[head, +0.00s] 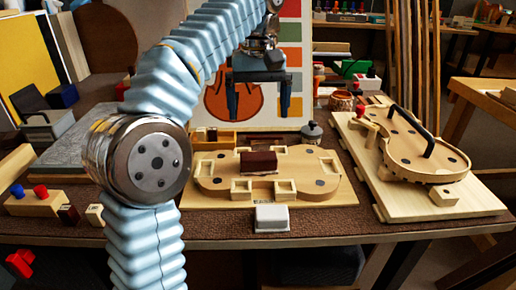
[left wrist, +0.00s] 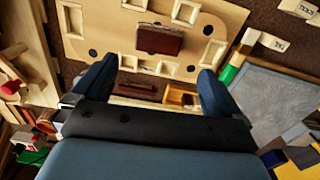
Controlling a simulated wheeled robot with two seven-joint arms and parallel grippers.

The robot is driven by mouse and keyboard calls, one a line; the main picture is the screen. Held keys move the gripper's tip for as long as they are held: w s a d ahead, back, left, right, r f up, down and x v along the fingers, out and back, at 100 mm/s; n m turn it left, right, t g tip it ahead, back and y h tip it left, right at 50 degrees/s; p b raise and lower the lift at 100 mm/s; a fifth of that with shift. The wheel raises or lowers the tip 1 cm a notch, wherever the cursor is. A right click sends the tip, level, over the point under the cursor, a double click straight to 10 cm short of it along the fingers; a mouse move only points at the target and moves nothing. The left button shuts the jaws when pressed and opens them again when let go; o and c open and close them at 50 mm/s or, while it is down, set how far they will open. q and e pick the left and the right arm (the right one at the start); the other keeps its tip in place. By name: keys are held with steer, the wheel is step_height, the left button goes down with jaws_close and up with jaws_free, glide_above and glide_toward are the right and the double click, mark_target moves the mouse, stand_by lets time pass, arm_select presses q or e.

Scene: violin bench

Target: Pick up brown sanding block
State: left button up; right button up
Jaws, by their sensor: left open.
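A dark reddish-brown block (head: 258,162), the brown sanding block by its look, lies on the pale wooden violin-shaped form (head: 212,182) in the middle of the bench. It also shows in the left wrist view (left wrist: 160,40), above and beyond the fingertips. My left gripper (head: 258,115) is open with its fingers pointing down. In the head view it hangs above and behind the block, apart from it. In the left wrist view nothing is between the fingers (left wrist: 157,68) in contact with them. My right gripper is not in view.
A white block (head: 272,218) stands at the form's front edge. A violin body (head: 420,155) lies on a board at right. A small lidded pot (head: 312,132) and a wooden tray (head: 214,138) are behind the form. A grey slab (head: 75,140) lies at left.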

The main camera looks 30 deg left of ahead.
arm_select(q)
steer(key=b, duration=0.3)
glide_above(259, 157)
step_height(259, 157, down, 7)
steer(key=shift+s+a+f, duration=0.1)
steer(key=shift+s+f, duration=0.05)
steer(key=shift+f, duration=0.05)
step_height(259, 157, down, 6)
steer(key=shift+f+b, duration=0.15)
steer(key=shift+b, duration=0.65)
steer(key=shift+w, duration=0.2)
steer(key=c, duration=0.8)
